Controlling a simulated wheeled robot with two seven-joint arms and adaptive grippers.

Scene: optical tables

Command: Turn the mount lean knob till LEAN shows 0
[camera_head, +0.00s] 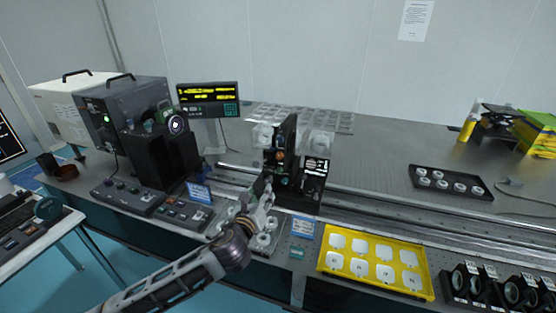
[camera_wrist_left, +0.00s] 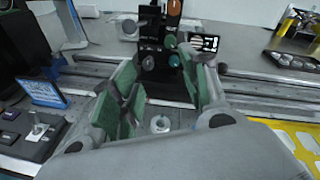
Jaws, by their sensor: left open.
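The black mount (camera_head: 286,135) stands on the rail in the middle of the table, with an orange knob (camera_head: 280,155) and a green-teal knob (camera_head: 284,181) on its front. In the left wrist view the mount (camera_wrist_left: 152,25) rises beyond the fingers, with an orange knob (camera_wrist_left: 174,8), a teal knob (camera_wrist_left: 170,41) and darker round knobs (camera_wrist_left: 148,63) low down. I cannot tell which is the lean knob. My left gripper (camera_head: 264,190) is open and empty just in front of the mount; its green pads are spread wide in the wrist view (camera_wrist_left: 160,92). My right gripper is not in view.
A readout (camera_head: 208,92) with yellow text, too small to read, stands behind left. A small dark panel (camera_head: 316,166) sits right of the knobs. A yellow tray (camera_head: 323,262) lies front right, and a black lamp housing (camera_head: 155,150) stands left.

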